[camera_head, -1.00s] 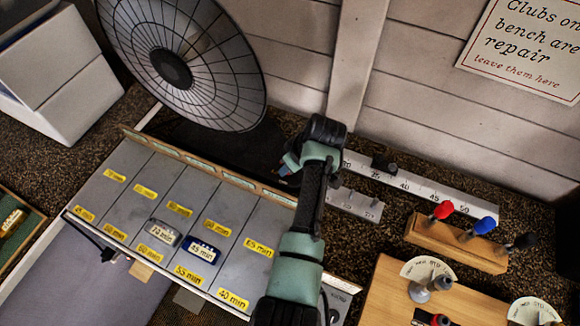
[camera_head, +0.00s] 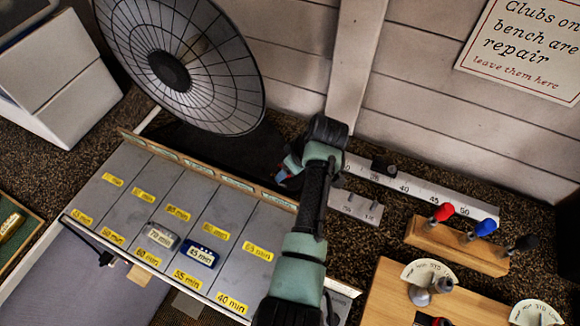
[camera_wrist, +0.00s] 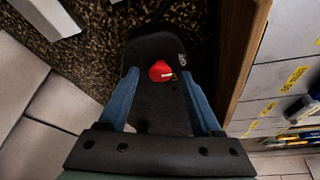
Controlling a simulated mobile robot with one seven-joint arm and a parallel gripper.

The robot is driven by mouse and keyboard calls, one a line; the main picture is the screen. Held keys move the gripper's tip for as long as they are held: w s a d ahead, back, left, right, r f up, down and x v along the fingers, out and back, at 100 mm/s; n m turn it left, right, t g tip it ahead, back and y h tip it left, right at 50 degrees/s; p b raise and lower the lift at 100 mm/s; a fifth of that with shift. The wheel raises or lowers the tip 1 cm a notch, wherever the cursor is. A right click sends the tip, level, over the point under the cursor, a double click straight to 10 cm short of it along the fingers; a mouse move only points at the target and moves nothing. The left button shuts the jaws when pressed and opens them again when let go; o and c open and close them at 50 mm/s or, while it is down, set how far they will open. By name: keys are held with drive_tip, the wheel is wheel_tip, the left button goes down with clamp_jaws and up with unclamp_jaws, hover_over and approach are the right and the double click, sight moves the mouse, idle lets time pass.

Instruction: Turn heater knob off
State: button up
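The heater shows in the head view as a round wire-fronted dish (camera_head: 205,95), with a dark base area behind the sorting board. In the wrist view its red knob (camera_wrist: 160,71) sits on a black base (camera_wrist: 160,112). My gripper (camera_head: 288,165) reaches in over the board's back right edge. In the wrist view its two blue fingers (camera_wrist: 159,82) stand apart, one on each side of the knob. I see a gap on both sides; contact is not visible.
The grey board (camera_head: 130,205) with yellow time labels holds two small tags (camera_head: 200,253). A ruler (camera_head: 430,187) and a wooden rack (camera_head: 450,245) with red, blue and black knobs stand right of my arm. White boxes (camera_head: 50,75) stand at the left.

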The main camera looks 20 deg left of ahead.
drive_tip(key=b+v, duration=0.2)
drive_tip(key=v, duration=1.1)
